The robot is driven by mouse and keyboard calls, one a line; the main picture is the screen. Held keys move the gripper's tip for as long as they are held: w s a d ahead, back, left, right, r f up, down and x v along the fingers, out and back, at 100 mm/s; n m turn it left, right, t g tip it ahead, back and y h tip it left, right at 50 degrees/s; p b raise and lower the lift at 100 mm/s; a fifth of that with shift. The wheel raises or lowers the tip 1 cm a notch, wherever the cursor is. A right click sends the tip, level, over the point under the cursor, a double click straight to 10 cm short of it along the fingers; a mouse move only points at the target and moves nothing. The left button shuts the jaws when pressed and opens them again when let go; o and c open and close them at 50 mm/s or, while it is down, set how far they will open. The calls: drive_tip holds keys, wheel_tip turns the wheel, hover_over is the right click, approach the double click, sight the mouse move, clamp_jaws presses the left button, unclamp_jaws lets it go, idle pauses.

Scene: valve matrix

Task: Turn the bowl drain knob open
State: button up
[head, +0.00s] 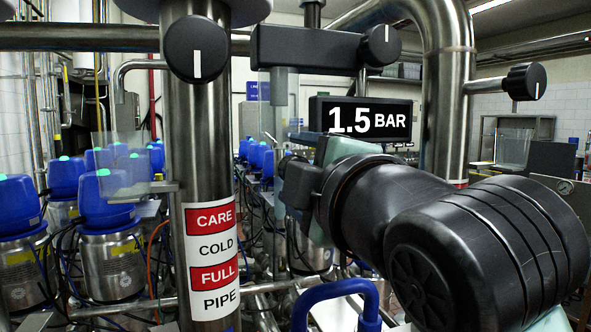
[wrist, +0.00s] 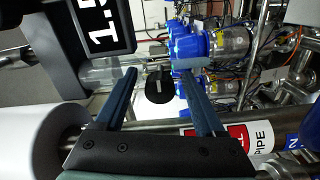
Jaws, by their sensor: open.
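In the wrist view a black round knob (wrist: 160,87) with a pale line shows between the two fingers of my gripper (wrist: 157,72). The fingers are apart and nothing is held; I cannot tell how far beyond the fingertips the knob is. No label shows which knob is the bowl drain. In the head view my dark arm reaches in from the right, and I cannot make out this knob there. Three other black knobs show in the head view: a left one (head: 197,50) and a middle one (head: 381,45) with upright white marks, and a right one (head: 525,82).
A steel pipe (head: 197,150) with a red and white label stands left of my arm. A display (head: 362,119) reading 1.5 BAR is above my wrist, and a blue bent tube (head: 338,290) is below. Several blue-topped valves (head: 103,200) stand behind, on the left.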

drive_tip(key=v, duration=1.3)
drive_tip(key=shift+b, duration=0.4)
